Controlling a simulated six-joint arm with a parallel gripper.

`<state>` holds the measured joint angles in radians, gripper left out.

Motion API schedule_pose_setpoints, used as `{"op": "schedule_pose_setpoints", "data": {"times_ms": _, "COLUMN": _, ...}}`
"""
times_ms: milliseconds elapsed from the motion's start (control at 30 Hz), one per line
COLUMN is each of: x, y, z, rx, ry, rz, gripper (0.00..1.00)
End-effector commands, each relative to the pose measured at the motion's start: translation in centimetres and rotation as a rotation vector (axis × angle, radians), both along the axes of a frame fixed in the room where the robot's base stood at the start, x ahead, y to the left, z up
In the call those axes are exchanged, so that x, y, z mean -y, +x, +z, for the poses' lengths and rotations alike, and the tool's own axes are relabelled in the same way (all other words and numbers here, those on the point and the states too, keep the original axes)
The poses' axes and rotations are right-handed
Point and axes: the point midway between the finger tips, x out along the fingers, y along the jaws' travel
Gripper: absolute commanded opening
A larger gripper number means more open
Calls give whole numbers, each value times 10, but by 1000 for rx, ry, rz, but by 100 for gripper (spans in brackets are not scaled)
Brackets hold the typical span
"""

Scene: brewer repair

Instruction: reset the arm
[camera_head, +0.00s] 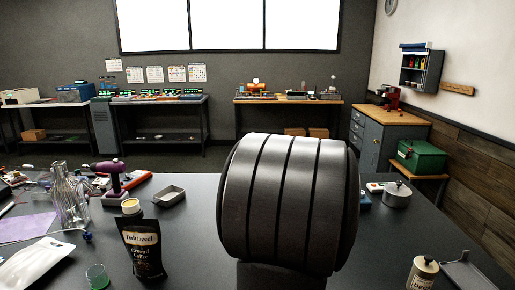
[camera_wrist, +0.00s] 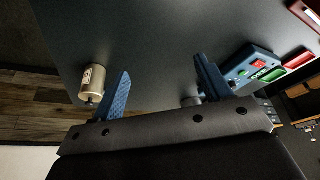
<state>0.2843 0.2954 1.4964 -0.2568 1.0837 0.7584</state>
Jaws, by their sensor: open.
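My gripper (camera_wrist: 162,68) shows in the wrist view with its two blue fingers spread wide apart. Bare dark tabletop (camera_wrist: 150,35) shows between and beyond the fingers, and nothing is held. A beige-gold canister (camera_wrist: 93,84) lies to the left of the left finger in the picture, apart from it. A blue panel with red and green buttons (camera_wrist: 255,68) is just right of the right finger. In the head view my large black ribbed arm link fills the middle and hides the table behind it; my gripper does not show there.
The head view shows a black coffee bag (camera_head: 142,245), a glass bottle (camera_head: 70,203), a green cup (camera_head: 97,277), a purple drill (camera_head: 110,175) and a grey tray (camera_head: 169,196) at left. A metal pot (camera_head: 397,195) and canister (camera_head: 422,272) stand at right.

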Motion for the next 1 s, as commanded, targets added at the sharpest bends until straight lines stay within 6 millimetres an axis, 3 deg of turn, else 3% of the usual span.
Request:
{"op": "schedule_pose_setpoints", "data": {"times_ms": 200, "x": 33, "y": -30, "z": -8, "rx": 1, "ry": -3, "rz": -119, "gripper": 71}}
{"op": "schedule_pose_setpoints", "data": {"times_ms": 500, "x": 65, "y": -67, "z": -18, "rx": 3, "ry": -7, "rz": -256, "gripper": 71}}
{"op": "schedule_pose_setpoints", "data": {"times_ms": 700, "x": 74, "y": -78, "z": -21, "rx": 4, "ry": -9, "rz": -297, "gripper": 71}}
{"op": "schedule_pose_setpoints", "data": {"times_ms": 1000, "x": 75, "y": -80, "z": -22, "rx": 5, "ry": -9, "rz": -302, "gripper": 71}}
